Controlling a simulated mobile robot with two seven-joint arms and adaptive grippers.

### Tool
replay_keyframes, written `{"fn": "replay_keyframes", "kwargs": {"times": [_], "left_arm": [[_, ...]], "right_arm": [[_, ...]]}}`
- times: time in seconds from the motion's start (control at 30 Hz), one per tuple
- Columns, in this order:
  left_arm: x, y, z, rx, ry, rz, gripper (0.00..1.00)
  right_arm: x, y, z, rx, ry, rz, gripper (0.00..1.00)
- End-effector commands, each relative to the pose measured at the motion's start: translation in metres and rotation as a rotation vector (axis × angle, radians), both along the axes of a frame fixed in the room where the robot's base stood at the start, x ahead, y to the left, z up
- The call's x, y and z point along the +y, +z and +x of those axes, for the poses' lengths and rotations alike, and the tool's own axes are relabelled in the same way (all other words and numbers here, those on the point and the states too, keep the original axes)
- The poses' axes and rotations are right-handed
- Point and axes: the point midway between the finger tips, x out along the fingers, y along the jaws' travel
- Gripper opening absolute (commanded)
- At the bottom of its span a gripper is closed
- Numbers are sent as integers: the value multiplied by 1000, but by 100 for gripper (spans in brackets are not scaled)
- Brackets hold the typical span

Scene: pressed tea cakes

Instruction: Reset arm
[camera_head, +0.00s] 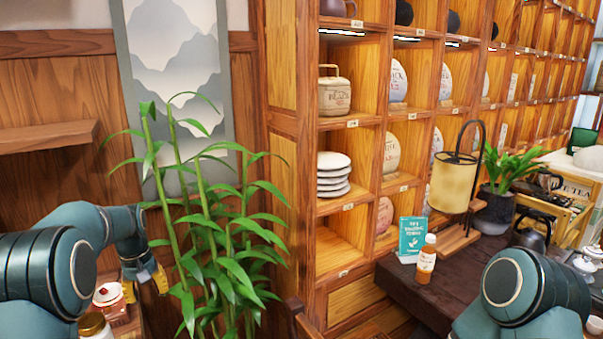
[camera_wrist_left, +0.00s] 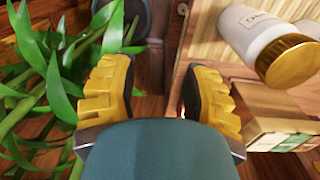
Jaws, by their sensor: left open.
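My left gripper (camera_head: 147,279) is at the lower left of the head view, low beside the bamboo plant (camera_head: 205,215). In the left wrist view the yellow fingers of this gripper (camera_wrist_left: 156,80) stand apart with nothing between them, above a dark wooden floor. My left arm bends down to it from the left edge. My right arm (camera_head: 520,295) shows only as a teal link at the lower right; its gripper is out of view.
Bamboo leaves (camera_wrist_left: 45,85) are close to the left finger. A wooden shelf (camera_head: 310,130) holds tea cakes (camera_head: 333,175). A dark table (camera_head: 420,290) carries a bottle (camera_head: 426,262) and a teal sign (camera_head: 411,238).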

Motion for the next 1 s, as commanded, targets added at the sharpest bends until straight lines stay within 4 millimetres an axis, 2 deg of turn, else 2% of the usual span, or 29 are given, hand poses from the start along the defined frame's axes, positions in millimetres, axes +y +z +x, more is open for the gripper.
{"fn": "replay_keyframes", "kwargs": {"times": [0.03,0.17,0.33,0.47,0.5,0.6,0.7,0.8,0.9,1.0], "left_arm": [[-8,-21,-4,5,-14,-11,47],[-31,-69,-13,-5,-56,-33,47],[-76,-140,-41,-26,-125,-77,47],[-125,-196,-83,-49,-188,-123,47],[-141,-211,-98,-59,-208,-138,47],[-180,-238,-142,-84,-254,-179,47],[-215,-253,-186,-112,-295,-219,47],[-242,-257,-225,-137,-327,-253,47],[-260,-256,-253,-158,-348,-277,47],[-269,-253,-268,-173,-360,-291,47]], "right_arm": [[0,0,0,0,0,0,47],[0,0,0,0,1,1,47],[0,0,0,0,1,1,47],[0,0,0,0,0,0,47],[0,0,0,0,0,0,47],[0,0,0,0,1,0,47],[0,0,0,0,1,0,47],[0,0,0,0,1,0,47],[0,0,0,0,1,0,47],[0,0,0,0,1,0,47]]}}
